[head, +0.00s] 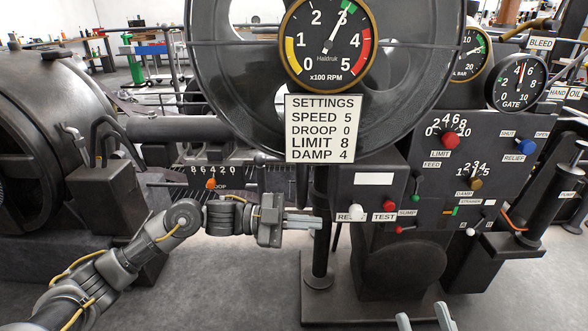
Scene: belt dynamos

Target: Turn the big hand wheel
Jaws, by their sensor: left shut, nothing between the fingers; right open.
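A large dark wheel (235,78) with a broad round rim fills the top middle of the head view. Its top is cut off by the frame, and a gauge and a settings sign cover part of it. I take it as the big hand wheel. My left gripper (318,222) is shut and empty, pointing right, below the wheel and the sign, in front of the black post. My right gripper (425,318) shows only its two fingertips at the bottom edge, spread apart and empty, well below the wheel.
The round RPM gauge (327,42) and settings sign (323,128) stand in front of the wheel. A big round machine casing (30,140) is at left. Grey floor (230,285) is open below.

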